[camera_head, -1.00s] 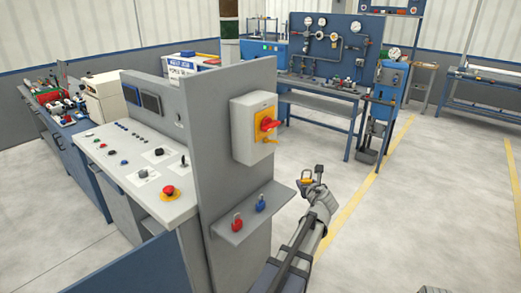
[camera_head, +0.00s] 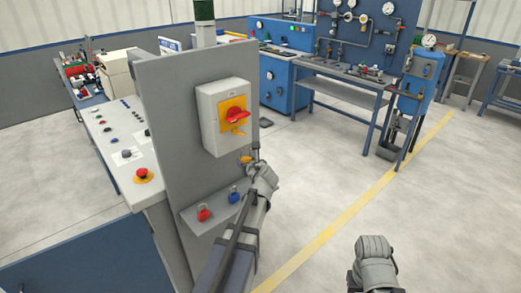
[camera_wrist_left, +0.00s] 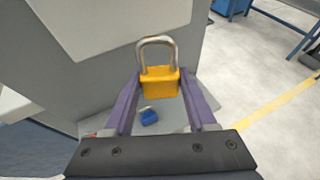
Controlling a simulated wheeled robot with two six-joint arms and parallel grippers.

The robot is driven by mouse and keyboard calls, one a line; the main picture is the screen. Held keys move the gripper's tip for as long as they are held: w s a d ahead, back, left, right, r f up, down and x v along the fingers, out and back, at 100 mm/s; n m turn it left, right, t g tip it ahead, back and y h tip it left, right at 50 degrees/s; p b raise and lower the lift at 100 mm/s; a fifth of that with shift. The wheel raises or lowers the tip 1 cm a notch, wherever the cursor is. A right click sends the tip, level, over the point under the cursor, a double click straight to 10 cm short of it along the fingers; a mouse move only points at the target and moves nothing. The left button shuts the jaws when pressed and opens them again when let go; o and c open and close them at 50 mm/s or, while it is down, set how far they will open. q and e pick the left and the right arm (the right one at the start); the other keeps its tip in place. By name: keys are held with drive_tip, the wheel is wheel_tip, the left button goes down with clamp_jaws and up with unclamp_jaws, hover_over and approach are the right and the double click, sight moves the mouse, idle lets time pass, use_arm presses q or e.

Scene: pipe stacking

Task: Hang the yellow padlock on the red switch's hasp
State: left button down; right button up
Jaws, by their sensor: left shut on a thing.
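The red switch (camera_head: 237,114) sits on a yellow plate on a light grey box, fixed to the grey panel. Its yellow hasp (camera_head: 238,130) sticks out just below the red handle. My left gripper (camera_head: 251,157) is below and slightly right of the box. It is shut on the yellow padlock (camera_head: 245,157), which also shows in the left wrist view (camera_wrist_left: 160,84). There the padlock is upright between the purple fingers, its metal shackle upward. The padlock is apart from the hasp. Part of my right arm shows at the lower right, but its jaws are not visible.
A grey shelf (camera_head: 218,208) below the switch box bears a red padlock (camera_head: 204,214) and a blue padlock (camera_head: 233,196). The grey panel (camera_head: 175,120) stands behind the box. Open floor (camera_head: 310,170) lies to the right.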

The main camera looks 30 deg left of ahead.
use_arm(q)
drive_tip(key=s+d+r+p, duration=0.3)
drive_tip(key=d+r+p, duration=0.4)
drive_tip(key=r, duration=0.1)
drive_tip(key=shift+s+d+t, duration=0.15)
drive_tip(key=shift+s+t, duration=0.05)
drive_tip(key=shift+t, duration=0.1)
drive_tip(key=shift+r, duration=0.1)
drive_tip(key=shift+w+a+f+b, duration=0.15)
drive_tip(key=shift+w+a, duration=0.45)
drive_tip(key=shift+a, duration=0.85)
drive_tip(key=shift+w+a+f+b, duration=0.15)
drive_tip(key=shift+w+a, duration=0.5)
drive_tip(key=shift+a, duration=0.8)
drive_tip(key=shift+w+a+f+b, duration=0.15)
drive_tip(key=shift+w+a, duration=0.45)
drive_tip(key=shift+a, duration=0.85)
drive_tip(key=shift+w+a+f+b, duration=0.1)
drive_tip(key=shift+a+f+b, duration=0.1)
drive_tip(key=shift+a, duration=0.15)
drive_tip(key=shift+w+a+f+b, duration=0.1)
drive_tip(key=shift+a+b, duration=0.05)
drive_tip(key=shift+a, duration=0.15)
